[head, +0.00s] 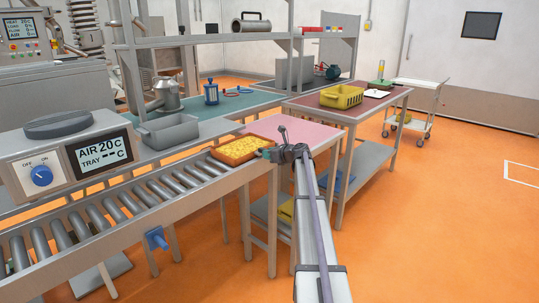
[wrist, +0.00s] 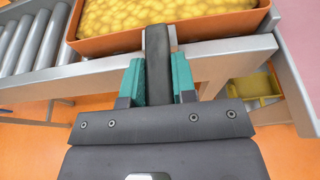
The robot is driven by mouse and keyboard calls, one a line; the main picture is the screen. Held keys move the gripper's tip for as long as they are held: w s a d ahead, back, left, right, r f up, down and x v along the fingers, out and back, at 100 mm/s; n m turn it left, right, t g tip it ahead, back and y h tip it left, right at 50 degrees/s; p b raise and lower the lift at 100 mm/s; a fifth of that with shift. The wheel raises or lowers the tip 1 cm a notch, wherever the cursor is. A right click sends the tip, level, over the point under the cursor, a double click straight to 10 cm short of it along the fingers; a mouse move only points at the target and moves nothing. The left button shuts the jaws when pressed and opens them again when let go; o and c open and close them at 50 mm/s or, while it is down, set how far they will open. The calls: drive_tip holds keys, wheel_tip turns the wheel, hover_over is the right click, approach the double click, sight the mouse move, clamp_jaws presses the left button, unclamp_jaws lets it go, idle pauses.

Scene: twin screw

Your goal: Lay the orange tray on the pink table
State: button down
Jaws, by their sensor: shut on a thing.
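The orange tray (head: 226,159), filled with yellow pieces, sits at the right end of the roller conveyor, beside the pink table. It also shows at the top of the wrist view (wrist: 222,26). My gripper (head: 268,154) is at the tray's near right side. The pink table (head: 305,135) has a bare top just right of and behind the tray. Its pink edge shows at the wrist view's upper right (wrist: 307,14).
The roller conveyor (head: 110,213) runs left from the tray. Orange floor lies open at right.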

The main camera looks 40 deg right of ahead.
drive_tip(key=shift+r, duration=0.1)
drive_tip(key=shift+r+p, duration=1.95)
drive_tip(key=shift+p, duration=0.1)
drive_tip(key=shift+s+d, duration=0.2)
drive_tip(key=shift+s, duration=0.6)
drive_tip(key=shift+s+d, duration=0.15)
drive_tip(key=shift+s, duration=0.7)
drive_tip(key=shift+s+d, duration=0.2)
drive_tip(key=shift+s, duration=0.6)
drive_tip(key=s+d, duration=0.2)
drive_tip(key=s, duration=0.6)
drive_tip(key=s+d, duration=0.1)
drive_tip(key=s, duration=0.7)
drive_tip(key=shift+s+d, duration=0.3)
drive_tip(key=shift+d, duration=0.05)
